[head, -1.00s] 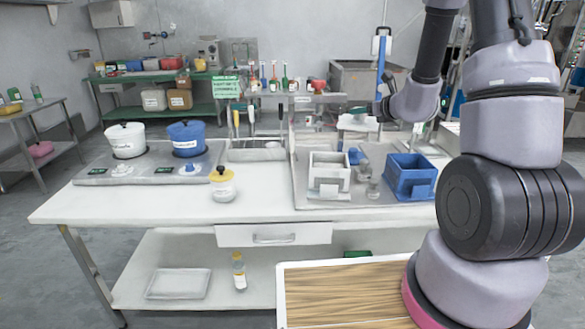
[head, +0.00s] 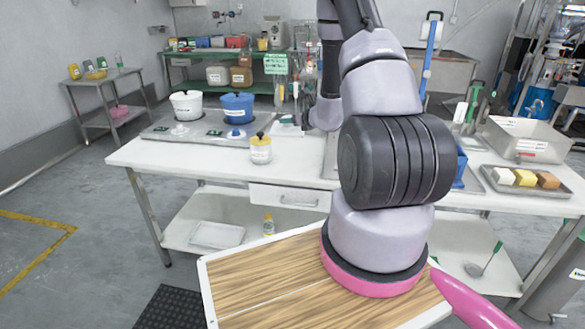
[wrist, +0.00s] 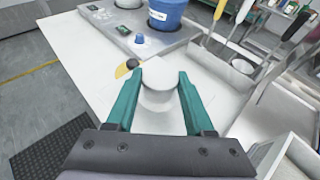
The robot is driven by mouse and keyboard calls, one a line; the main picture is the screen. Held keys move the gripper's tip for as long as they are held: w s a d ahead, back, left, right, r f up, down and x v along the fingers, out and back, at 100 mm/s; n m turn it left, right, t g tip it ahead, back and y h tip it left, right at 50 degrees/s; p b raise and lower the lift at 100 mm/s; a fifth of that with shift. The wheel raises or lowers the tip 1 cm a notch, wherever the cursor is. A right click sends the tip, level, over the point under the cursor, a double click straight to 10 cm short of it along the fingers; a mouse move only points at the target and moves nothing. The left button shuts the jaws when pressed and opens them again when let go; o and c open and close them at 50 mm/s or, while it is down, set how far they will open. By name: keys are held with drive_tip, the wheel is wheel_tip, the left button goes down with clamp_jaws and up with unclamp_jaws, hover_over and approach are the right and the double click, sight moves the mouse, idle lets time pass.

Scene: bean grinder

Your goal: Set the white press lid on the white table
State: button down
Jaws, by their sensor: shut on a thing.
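My gripper (wrist: 161,80) shows in the wrist view with its two teal fingers shut on the white press lid (wrist: 160,97), a pale rounded piece between the fingertips. The lid is held over the white table (wrist: 85,50); its height above the top is hard to judge. My arm hides much of the gripper there.
A white pot (head: 187,106) and blue pot (head: 237,108) stand behind. A blue box (head: 460,168) is at right. The table's left front is clear.

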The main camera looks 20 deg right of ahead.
sight(299, 132)
drive_tip(key=shift+m+h, duration=0.3)
drive_tip(key=d+f, duration=0.1)
drive_tip(key=f, duration=0.1)
drive_tip(key=d+f, duration=0.1)
drive_tip(key=f, duration=0.1)
drive_tip(key=d+f, duration=0.1)
drive_tip(key=f, duration=0.1)
drive_tip(key=shift+w+d, duration=0.1)
drive_tip(key=shift+d, duration=0.2)
drive_tip(key=f, duration=0.5)
drive_tip(key=shift+d+f, duration=0.2)
drive_tip(key=shift+f, duration=2.35)
drive_tip(key=shift+f, duration=0.1)
drive_tip(key=shift+c, duration=1.4)
unclamp_jaws()
